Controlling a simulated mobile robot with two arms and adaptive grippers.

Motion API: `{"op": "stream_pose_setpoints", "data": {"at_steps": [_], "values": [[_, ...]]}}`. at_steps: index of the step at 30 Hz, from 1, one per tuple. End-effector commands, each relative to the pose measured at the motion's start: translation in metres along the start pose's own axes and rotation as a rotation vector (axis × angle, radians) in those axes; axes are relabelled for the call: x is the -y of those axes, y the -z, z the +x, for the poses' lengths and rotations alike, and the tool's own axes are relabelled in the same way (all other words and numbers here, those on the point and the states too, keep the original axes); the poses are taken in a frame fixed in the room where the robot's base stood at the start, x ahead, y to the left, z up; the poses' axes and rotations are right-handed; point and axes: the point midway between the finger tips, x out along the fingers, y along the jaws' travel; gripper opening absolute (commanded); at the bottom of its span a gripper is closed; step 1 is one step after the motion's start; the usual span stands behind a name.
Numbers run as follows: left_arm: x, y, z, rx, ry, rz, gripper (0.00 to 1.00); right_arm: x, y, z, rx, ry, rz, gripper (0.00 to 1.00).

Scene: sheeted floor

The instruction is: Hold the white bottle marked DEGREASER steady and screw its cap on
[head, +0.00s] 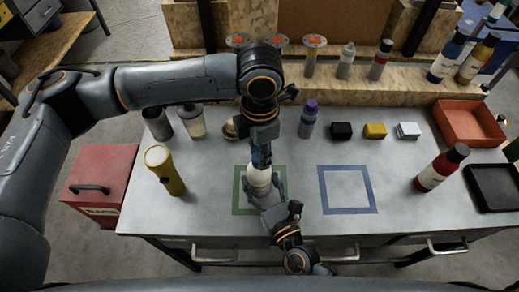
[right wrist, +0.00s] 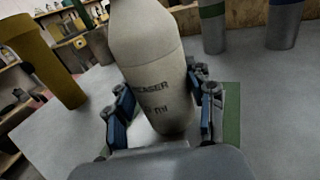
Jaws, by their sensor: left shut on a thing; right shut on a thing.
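The white bottle (head: 258,182) stands about upright inside the green square outline on the bench. In the right wrist view the bottle (right wrist: 155,75) shows part of its dark lettering, ending in "EASER", and its top is out of frame. My right gripper (head: 266,193) is shut around the bottle's body from the front; its fingers (right wrist: 162,112) lie on both sides of it. My left gripper (head: 261,157) points down right above the bottle's neck and is shut. The cap is hidden between its fingers, and I cannot tell how far it sits on the neck.
A yellow flashlight-like item (head: 164,170) stands left of the bottle. A purple-capped bottle (head: 308,119) and several small blocks stand behind. An empty blue square outline (head: 348,210) lies to the right, with a red bottle (head: 441,168) and an orange tray (head: 469,139) beyond.

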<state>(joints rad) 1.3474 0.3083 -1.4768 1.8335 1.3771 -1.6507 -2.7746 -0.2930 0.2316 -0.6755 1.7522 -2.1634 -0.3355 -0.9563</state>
Motion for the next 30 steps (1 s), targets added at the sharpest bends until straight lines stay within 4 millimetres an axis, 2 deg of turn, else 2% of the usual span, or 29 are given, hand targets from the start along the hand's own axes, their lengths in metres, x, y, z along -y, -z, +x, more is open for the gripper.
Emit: {"op": "stream_pose_setpoints", "data": {"at_steps": [10, 11, 14, 24, 30], "values": [[-0.001, 0.000, -0.001, 0.000, -0.003, 0.044, 0.21, 0.000, 0.000, 0.000, -0.001, 0.000, 0.000, 0.00], [-0.001, 0.000, -0.001, 0.000, -0.003, 0.044, 0.33, 0.000, 0.000, 0.000, -0.001, 0.000, 0.000, 0.00], [-0.001, 0.000, -0.001, 0.000, -0.003, 0.043, 0.53, 0.000, 0.000, 0.000, -0.001, 0.000, 0.000, 0.00], [-0.001, 0.000, -0.002, 0.000, -0.002, 0.043, 0.54, 0.000, 0.000, 0.000, -0.001, 0.000, 0.000, 0.00], [0.000, -0.001, -0.022, 0.003, -0.003, 0.044, 0.54, 0.000, 0.000, 0.000, -0.001, 0.000, 0.000, 0.00]]}}
